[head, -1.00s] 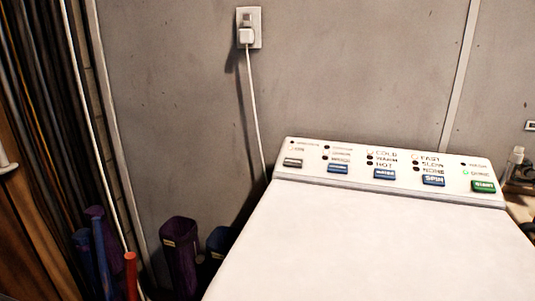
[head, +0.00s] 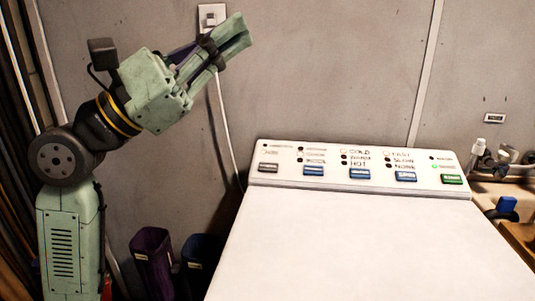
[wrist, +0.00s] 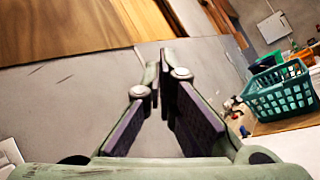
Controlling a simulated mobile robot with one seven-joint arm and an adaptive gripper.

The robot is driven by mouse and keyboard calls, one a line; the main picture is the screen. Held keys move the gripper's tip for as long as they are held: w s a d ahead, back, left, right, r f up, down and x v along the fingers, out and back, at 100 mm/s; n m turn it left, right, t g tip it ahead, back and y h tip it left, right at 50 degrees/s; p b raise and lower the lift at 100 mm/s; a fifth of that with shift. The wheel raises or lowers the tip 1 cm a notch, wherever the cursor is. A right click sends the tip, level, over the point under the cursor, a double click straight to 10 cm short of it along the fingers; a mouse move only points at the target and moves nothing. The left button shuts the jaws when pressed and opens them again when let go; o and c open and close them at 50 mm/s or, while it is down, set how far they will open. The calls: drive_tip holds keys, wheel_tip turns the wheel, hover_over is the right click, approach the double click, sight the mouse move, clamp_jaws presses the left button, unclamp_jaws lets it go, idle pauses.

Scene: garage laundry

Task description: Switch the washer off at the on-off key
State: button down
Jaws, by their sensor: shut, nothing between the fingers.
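The white washer (head: 370,245) stands at the centre right of the head view, its lid shut. Its sloped control panel (head: 300,152) carries a grey key (head: 268,167) at the left end, blue keys in the middle and a green key (head: 452,179) at the right end. The small print above the grey key is too blurred to read. A green light shows above the green key. My gripper (head: 245,28) is raised at the upper left, above and apart from the panel, pointing up and right. Its fingers also show in the wrist view (wrist: 163,75), shut and empty.
A wall outlet (head: 211,16) with a plug and white cord (head: 226,125) is behind my gripper. Purple (head: 152,260) and blue (head: 201,258) containers stand left of the washer. A teal basket (wrist: 280,90) is at the right of the wrist view. The lid is clear.

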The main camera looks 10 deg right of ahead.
drive_tip(key=w+d+f+t+y, duration=0.2)
drive_tip(key=w+d+f+y, duration=0.25)
drive_tip(key=w+d, duration=0.25)
drive_tip(key=m+t+y+p, duration=0.2)
drive_tip(key=y, duration=0.7)
hover_over(268, 167)
drive_tip(key=s+a, duration=0.2)
drive_tip(key=s, duration=0.3)
wheel_tip(268, 167, down, 15)
drive_tip(key=shift+s+r, duration=0.1)
drive_tip(key=shift+d, duration=0.1)
drive_tip(key=w+f+b, duration=0.1)
drive_tip(key=f, duration=0.1)
drive_tip(key=f+b, duration=0.1)
drive_tip(key=f, duration=0.2)
drive_tip(key=w+d+f+b, duration=0.1)
drive_tip(key=f, duration=0.1)
drive_tip(key=shift+w+f+b, duration=0.25)
drive_tip(key=shift+w+b, duration=0.05)
drive_tip(key=shift+w, duration=0.05)
drive_tip(key=shift+w+d+f, duration=0.15)
drive_tip(key=shift+w+f, duration=0.05)
drive_tip(key=shift+f, duration=0.1)
drive_tip(key=shift+f, duration=0.1)
drive_tip(key=shift+w+f+b, duration=0.15)
drive_tip(key=shift+f+b, duration=0.15)
drive_tip(key=shift+b, duration=0.3)
